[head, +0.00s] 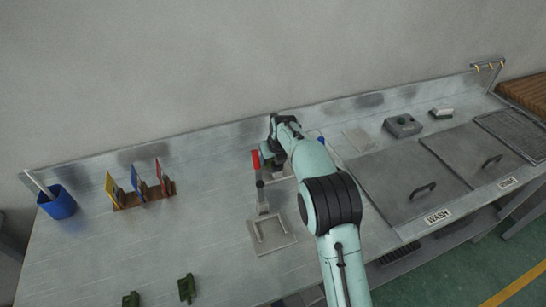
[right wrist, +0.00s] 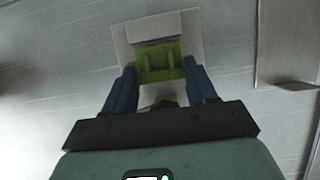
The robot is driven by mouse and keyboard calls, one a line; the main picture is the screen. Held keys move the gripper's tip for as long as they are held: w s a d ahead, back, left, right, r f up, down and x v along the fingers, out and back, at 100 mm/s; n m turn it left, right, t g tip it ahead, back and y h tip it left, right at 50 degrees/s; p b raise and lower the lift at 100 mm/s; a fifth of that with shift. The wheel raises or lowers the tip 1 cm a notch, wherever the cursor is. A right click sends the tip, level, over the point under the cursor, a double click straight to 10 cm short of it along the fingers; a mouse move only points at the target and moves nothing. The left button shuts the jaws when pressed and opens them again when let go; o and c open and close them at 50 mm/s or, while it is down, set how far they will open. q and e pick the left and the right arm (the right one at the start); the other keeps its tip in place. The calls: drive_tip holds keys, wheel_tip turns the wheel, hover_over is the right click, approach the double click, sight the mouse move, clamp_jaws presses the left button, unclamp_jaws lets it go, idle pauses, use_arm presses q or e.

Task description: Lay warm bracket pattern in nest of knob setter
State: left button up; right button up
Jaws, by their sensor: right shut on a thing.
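My right gripper (head: 277,166) is at the back middle of the bench, partly hidden by my own arm. In the right wrist view its two blue fingers (right wrist: 160,72) are shut on a yellow-green bracket pattern (right wrist: 158,60). The pattern is over a pale plate (right wrist: 123,40) with a raised block at its far side. Whether it touches the plate is unclear. In the head view a fixture with a red lever (head: 256,160) stands beside the gripper; it may be the knob setter. My left gripper is not in view.
A flat plate with a handle (head: 285,240) lies nearer. Two dark green brackets (head: 186,287) lie at the front left. A blue cup (head: 58,204) and a rack of coloured cards (head: 139,187) stand left. Lidded wash tanks (head: 405,195) are right. The bench's middle left is clear.

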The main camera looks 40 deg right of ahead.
drive_tip(key=shift+f, duration=0.35)
drive_tip(key=o, duration=1.1)
drive_tip(key=p+v, duration=0.1)
drive_tip(key=v, duration=1.1)
drive_tip(key=shift+s+a+r, duration=0.1)
drive_tip(key=shift+a+r, duration=0.05)
drive_tip(key=shift+r, duration=0.2)
drive_tip(key=shift+s+r, duration=0.2)
drive_tip(key=shift+r, duration=0.15)
drive_tip(key=shift+f, duration=0.1)
